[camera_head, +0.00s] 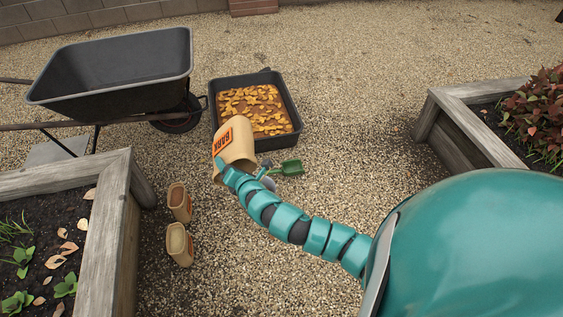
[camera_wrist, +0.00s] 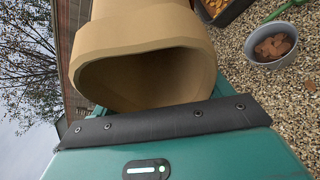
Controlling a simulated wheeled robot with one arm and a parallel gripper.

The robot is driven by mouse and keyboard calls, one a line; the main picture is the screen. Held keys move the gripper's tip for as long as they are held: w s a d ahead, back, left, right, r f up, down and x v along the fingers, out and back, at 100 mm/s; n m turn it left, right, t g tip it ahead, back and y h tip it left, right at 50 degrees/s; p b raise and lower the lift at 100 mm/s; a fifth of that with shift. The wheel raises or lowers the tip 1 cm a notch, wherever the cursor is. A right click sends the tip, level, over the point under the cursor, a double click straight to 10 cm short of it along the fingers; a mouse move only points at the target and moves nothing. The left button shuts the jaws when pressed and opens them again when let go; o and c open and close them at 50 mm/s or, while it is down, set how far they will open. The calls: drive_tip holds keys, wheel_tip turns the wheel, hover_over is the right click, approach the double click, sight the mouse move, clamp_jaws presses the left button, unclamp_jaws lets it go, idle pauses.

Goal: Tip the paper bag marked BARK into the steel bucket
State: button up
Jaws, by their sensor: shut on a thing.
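The paper bag marked BARK (camera_head: 237,143) is tan with an orange label. It is tilted well over, beside the near left corner of a black tray. My gripper (camera_head: 222,171) is shut on it. In the wrist view the bag (camera_wrist: 150,35) shows its open mouth; the inside is shadowed and I see no contents there. A small grey bucket (camera_wrist: 267,60) stands on the gravel at upper right in the wrist view, apart from the bag, with reddish-brown pieces inside. In the head view the bucket (camera_head: 267,183) is mostly hidden behind my arm.
The black tray (camera_head: 295,115) holds yellow-brown pieces. A green trowel (camera_head: 291,167) lies by the bucket. A wheelbarrow (camera_head: 120,92) is at upper left. Wooden beds (camera_head: 120,225) (camera_head: 455,130) flank the open gravel.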

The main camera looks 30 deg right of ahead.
sight(230, 154)
drive_tip(key=shift+r+p, duration=3.85)
drive_tip(key=shift+r, duration=0.9)
drive_tip(key=shift+a+r+p, duration=0.1)
drive_tip(key=shift+r+p, duration=0.15)
drive_tip(key=shift+p, duration=0.65)
drive_tip(key=shift+r+g+p, duration=0.1)
drive_tip(key=shift+g+p, duration=0.2)
drive_tip(key=shift+p, duration=0.35)
drive_tip(key=g+p, duration=0.1)
drive_tip(key=p, duration=0.4)
drive_tip(key=shift+r+m+p, duration=0.3)
drive_tip(key=shift+p, duration=0.05)
drive_tip(key=g+p, duration=0.1)
drive_tip(key=p, duration=0.4)
drive_tip(key=shift+r+g+y+p, duration=0.35)
drive_tip(key=shift+r+g+y, duration=0.05)
drive_tip(key=g+p, duration=0.1)
drive_tip(key=p, duration=0.3)
drive_tip(key=shift+r, duration=0.25)
drive_tip(key=shift+f+m+p, duration=0.1)
drive_tip(key=shift+m+p, duration=0.2)
drive_tip(key=shift+p, duration=0.05)
